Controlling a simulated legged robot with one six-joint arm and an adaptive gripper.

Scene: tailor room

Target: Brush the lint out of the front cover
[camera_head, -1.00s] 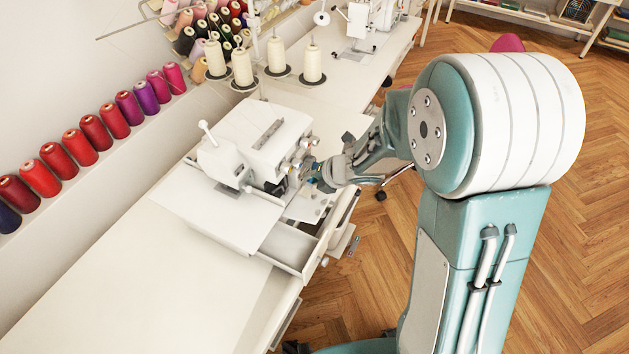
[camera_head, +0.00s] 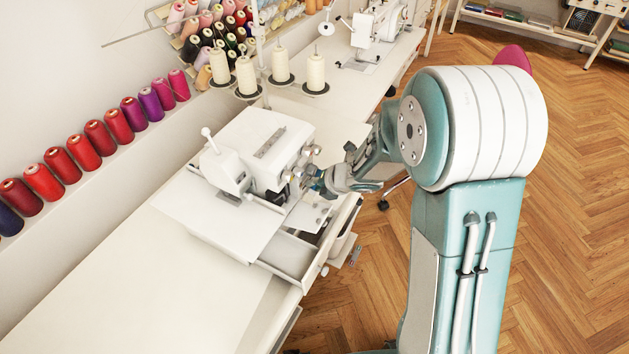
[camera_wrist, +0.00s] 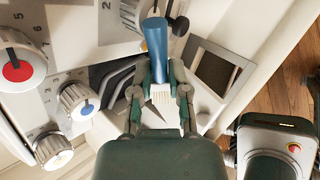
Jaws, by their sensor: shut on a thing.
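The white overlock machine (camera_head: 262,150) stands on the white table. Its front cover (camera_head: 308,217) appears folded open at its front right; in the wrist view, a pale panel with a grey recessed rectangle (camera_wrist: 212,68) seems to belong to it. My gripper (camera_head: 312,180) is at the machine's front, beside its dials. In the wrist view, my gripper (camera_wrist: 160,92) is shut on a brush with a blue handle (camera_wrist: 155,42) and pale bristles (camera_wrist: 161,99). The brush lies over the machine's opening, next to dark stepped parts (camera_wrist: 116,76). I cannot tell whether the bristles touch anything. No lint is clearly visible.
Coloured dials (camera_wrist: 78,101) are close on the gripper's left. An open drawer (camera_head: 290,252) juts out below the machine. Thread cones (camera_head: 246,76) stand behind it. The table's near left (camera_head: 130,285) is clear.

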